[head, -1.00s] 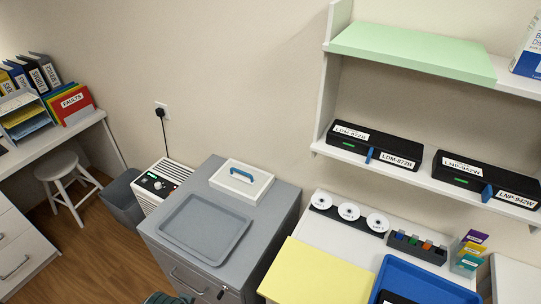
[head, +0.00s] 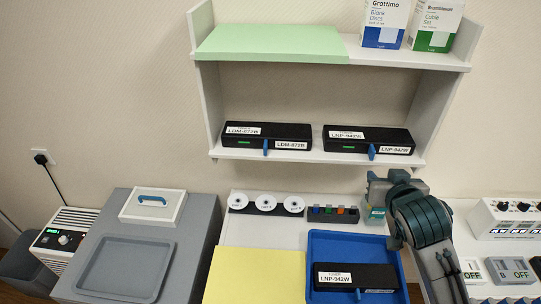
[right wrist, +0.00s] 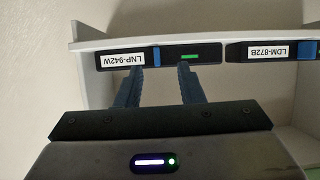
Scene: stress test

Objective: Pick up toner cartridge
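Two black toner cartridges lie on the wall shelf in the head view: LDM-872B (head: 267,136) on the left and LNP-942W (head: 368,140) on the right, each with a blue tab. Another LNP-942W cartridge (head: 356,278) lies in a blue tray (head: 345,242) below. My right gripper (head: 376,188) is raised below the shelf's right part; its fingertips are unclear there. The upside-down right wrist view shows its two blue fingers (right wrist: 163,76) apart, with nothing between them, pointing at the shelf LNP-942W cartridge (right wrist: 172,57). LDM-872B (right wrist: 276,51) is beside it. My left gripper is out of view.
The shelf (head: 300,155) has side walls and an upper board with two boxes (head: 385,22). Below are discs (head: 266,202), a small dark rack (head: 333,214), a yellow sheet (head: 255,277) and a grey cabinet with a tray (head: 125,266). Switch boxes (head: 508,218) stand right.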

